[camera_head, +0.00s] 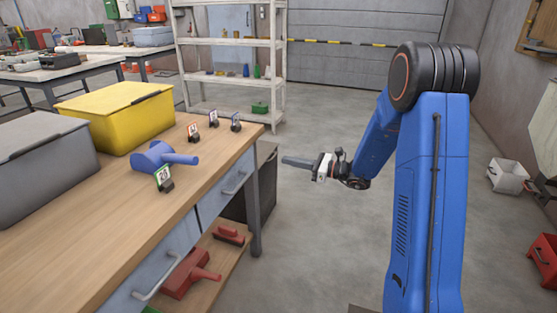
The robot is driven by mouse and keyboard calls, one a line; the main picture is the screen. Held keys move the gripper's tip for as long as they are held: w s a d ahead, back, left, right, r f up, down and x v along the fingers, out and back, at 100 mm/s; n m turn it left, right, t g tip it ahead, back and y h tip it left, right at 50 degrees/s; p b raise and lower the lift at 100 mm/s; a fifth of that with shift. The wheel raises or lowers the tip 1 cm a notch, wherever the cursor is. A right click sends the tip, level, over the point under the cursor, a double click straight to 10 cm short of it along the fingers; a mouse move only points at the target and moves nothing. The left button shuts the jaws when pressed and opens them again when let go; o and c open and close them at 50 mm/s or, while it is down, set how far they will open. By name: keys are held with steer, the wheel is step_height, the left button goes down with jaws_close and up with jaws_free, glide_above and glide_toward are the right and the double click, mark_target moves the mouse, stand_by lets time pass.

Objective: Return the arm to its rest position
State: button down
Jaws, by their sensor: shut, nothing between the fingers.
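My blue arm (428,190) stands at the right of the view, bent at its black elbow joint, with the forearm reaching down and to the left. My gripper (290,161) points left, in open air just right of the workbench's far right corner. It looks shut and holds nothing. The fingertips are apart from the bench and from everything on it.
The wooden workbench (110,220) carries a yellow bin (120,120), a grey bin (35,165), a blue scoop (160,157) and several small number tags. Red tools lie on its lower shelf. A white shelf rack (235,42) stands behind. Open floor (330,115) lies around my gripper.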

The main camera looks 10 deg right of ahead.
steer(key=s+a+r+n+g+h, duration=0.3)
steer(key=s+n, duration=0.4)
steer(key=s, duration=0.6)
steer(key=s+a+r+n+g+h, duration=0.1)
steer(key=s+a+r+n+g, duration=0.35)
steer(key=s, duration=0.85)
steer(key=s+d+n+t+h, duration=0.1)
steer(key=s+d+n+h, duration=0.4)
steer(key=s, duration=0.4)
steer(key=s+d+f+n+t+h, duration=0.1)
steer(key=s+d+n+h, duration=0.5)
steer(key=s+d+n, duration=0.2)
steer(key=shift+s+d+t, duration=0.35)
steer(key=shift+s+d, duration=0.5)
steer(key=shift+s, duration=0.4)
steer(key=shift+f, duration=0.1)
